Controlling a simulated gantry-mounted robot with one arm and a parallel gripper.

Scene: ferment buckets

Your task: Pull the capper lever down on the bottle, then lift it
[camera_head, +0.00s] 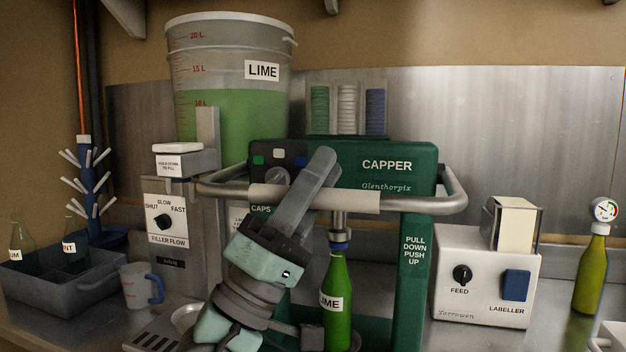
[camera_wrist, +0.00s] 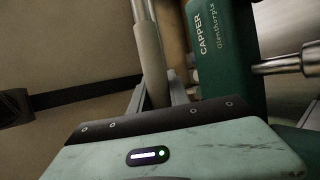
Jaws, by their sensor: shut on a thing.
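The green capper (camera_head: 425,225) stands behind my arm. Its steel lever (camera_head: 445,203) is a U-shaped bar across the front with a cream sleeve (camera_head: 355,201). My gripper (camera_head: 313,185) is shut on the sleeve, left of the bottle. In the wrist view the sleeve (camera_wrist: 151,55) runs down between the fingers. A green bottle (camera_head: 338,305) labelled LIME stands upright under the capper's steel head (camera_head: 339,225). Something blue sits at the bottle's mouth, right under the head; I cannot tell whether they touch. My wrist hides part of the capper's base.
The filler (camera_head: 178,240) and a mug (camera_head: 137,286) stand left. A grey crate (camera_head: 85,287) with bottles is at far left. The labeller (camera_head: 485,275) and a gauge-topped bottle (camera_head: 591,275) stand right. A LIME bucket (camera_head: 232,75) is behind.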

